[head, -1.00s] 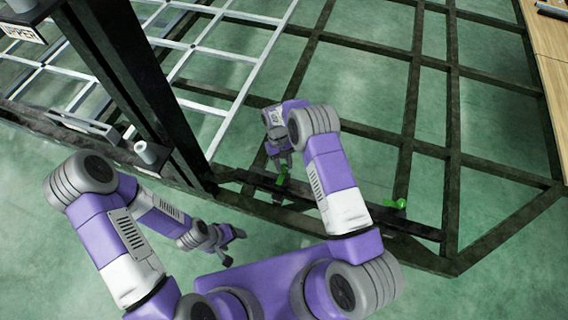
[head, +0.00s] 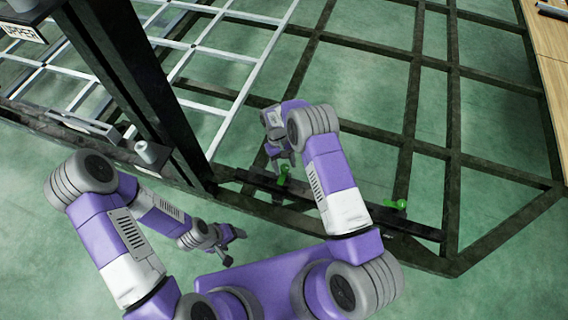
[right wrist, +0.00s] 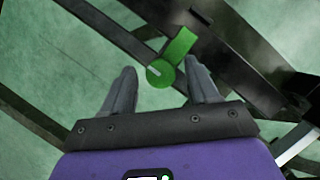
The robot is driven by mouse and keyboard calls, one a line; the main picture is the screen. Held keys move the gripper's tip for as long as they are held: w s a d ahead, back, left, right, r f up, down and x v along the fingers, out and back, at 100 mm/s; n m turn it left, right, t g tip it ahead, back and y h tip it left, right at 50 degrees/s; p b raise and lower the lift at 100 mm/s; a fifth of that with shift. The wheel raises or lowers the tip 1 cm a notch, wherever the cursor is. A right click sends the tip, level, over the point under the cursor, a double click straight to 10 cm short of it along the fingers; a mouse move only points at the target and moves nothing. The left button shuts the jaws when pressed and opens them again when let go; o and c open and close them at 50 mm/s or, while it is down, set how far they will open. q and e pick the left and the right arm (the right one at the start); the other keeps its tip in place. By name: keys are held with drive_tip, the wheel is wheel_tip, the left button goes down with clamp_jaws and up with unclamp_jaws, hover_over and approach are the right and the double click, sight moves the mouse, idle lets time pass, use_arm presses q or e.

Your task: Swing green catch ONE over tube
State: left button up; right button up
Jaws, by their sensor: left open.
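A green catch (head: 284,173) sits on the dark rail near the middle of the head view. It also shows in the right wrist view (right wrist: 177,55), with a round hub and a flat lever pointing up and right. A second green catch (head: 398,204) sits further right on the same rail. I cannot tell from a label which is ONE. My right gripper (head: 281,160) is at the nearer catch; in the right wrist view its fingers are apart, with the hub between and slightly beyond the tips. My left gripper (head: 234,246) is open and empty, low over the floor.
The dark rail (head: 415,229) runs along the near edge of the dark chassis frame (head: 492,162). A thick black post (head: 133,75) rises at left, by a pale grid (head: 213,58). A wooden table (head: 548,62) stands at far right. Green floor is open in front.

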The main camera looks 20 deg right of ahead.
drive_tip(key=shift+r, duration=0.1)
drive_tip(key=p+v, duration=0.2)
drive_tip(key=v, duration=0.5)
drive_tip(key=shift+r, duration=0.2)
drive_tip(key=shift+w, duration=0.1)
